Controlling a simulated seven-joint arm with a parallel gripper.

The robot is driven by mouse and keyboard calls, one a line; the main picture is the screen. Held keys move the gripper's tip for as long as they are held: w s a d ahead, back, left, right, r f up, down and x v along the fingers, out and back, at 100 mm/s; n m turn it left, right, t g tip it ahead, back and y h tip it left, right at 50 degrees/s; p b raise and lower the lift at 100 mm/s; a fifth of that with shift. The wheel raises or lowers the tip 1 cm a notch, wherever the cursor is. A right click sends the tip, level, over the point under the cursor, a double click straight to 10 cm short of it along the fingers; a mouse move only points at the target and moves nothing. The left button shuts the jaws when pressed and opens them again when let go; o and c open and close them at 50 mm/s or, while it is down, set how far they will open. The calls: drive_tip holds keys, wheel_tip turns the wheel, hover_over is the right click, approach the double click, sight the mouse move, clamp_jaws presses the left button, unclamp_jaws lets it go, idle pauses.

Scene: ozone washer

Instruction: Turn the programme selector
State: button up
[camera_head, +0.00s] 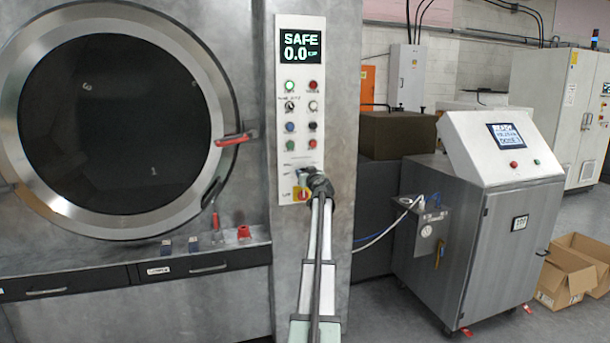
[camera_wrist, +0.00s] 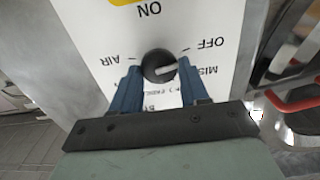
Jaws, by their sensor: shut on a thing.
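The programme selector (camera_wrist: 158,66) is a round black knob with a light pointer on a white panel, seen in the wrist view. Labels around it read OFF, AIR and part of MIS, upside down there. The pointer is tilted toward the right, between the OFF and MIS labels. My gripper (camera_wrist: 160,75) has its two blue fingers on either side of the knob, closed on it. In the head view my gripper (camera_head: 305,180) is at the lower part of the control panel (camera_head: 300,60), and my arm hides the selector.
A large round washer door (camera_head: 115,110) with a red handle (camera_head: 237,139) is left of the panel. A yellow plate with a red switch (camera_head: 301,195) is close by my gripper. Above are several coloured buttons (camera_head: 290,127) and a display reading SAFE 0.0 (camera_head: 301,46). A grey cabinet (camera_head: 510,240) stands right.

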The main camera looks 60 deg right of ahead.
drive_tip(key=shift+m, duration=0.4)
drive_tip(key=shift+s+d+f+m, duration=0.1)
drive_tip(key=shift+m, duration=3.6)
drive_tip(key=shift+s+d+f+m, duration=0.1)
drive_tip(key=shift+m, duration=3.6)
drive_tip(key=o, duration=1)
drive_tip(key=shift+a, duration=0.1)
